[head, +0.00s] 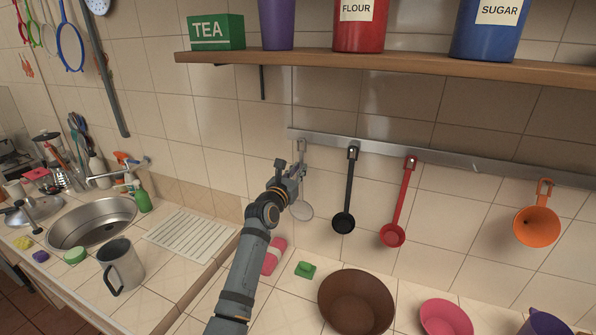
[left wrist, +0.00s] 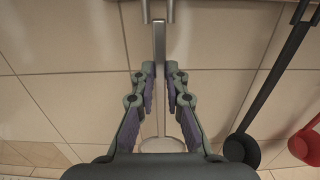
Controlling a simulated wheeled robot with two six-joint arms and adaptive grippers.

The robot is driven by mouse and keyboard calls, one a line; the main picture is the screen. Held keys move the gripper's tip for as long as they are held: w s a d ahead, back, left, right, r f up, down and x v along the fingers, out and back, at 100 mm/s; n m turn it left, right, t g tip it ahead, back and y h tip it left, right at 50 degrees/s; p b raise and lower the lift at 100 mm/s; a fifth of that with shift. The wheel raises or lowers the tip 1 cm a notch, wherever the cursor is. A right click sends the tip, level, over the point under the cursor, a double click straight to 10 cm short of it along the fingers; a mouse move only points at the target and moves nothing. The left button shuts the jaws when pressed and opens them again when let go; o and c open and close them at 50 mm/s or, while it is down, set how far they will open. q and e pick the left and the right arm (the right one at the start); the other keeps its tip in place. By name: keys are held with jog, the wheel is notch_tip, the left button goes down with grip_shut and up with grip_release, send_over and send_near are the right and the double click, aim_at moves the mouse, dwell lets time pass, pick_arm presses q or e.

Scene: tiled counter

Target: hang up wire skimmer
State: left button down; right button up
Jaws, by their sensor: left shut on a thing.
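The wire skimmer (head: 301,210) has a pale round head and a long grey handle, and hangs upright close to the tiled wall. My left gripper (head: 293,178) is shut on its handle, below the metal rail. In the left wrist view the skimmer's handle (left wrist: 159,45) runs up between the two fingers (left wrist: 161,78), and its round head shows below them. The handle's top end is at a grey hook (left wrist: 158,10) on the rail; I cannot tell whether it bears on the hook. The arm hides part of the skimmer in the head view. My right gripper is not in view.
The rail (head: 450,167) also holds a black ladle (head: 344,222), a red ladle (head: 393,235) and an orange strainer (head: 537,226). A wooden shelf (head: 400,64) with canisters is above. A brown bowl (head: 356,302) and green block (head: 305,269) are on the counter below.

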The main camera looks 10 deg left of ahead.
pick_arm(q)
jog(key=shift+f, duration=0.15)
jog(key=c, duration=1.3)
grip_release()
jog(key=s+a, duration=0.2)
jog(key=s, duration=0.9)
jog(key=shift+s+a+f, duration=0.15)
jog(key=shift+s+f, duration=0.05)
jog(key=shift+s, duration=0.15)
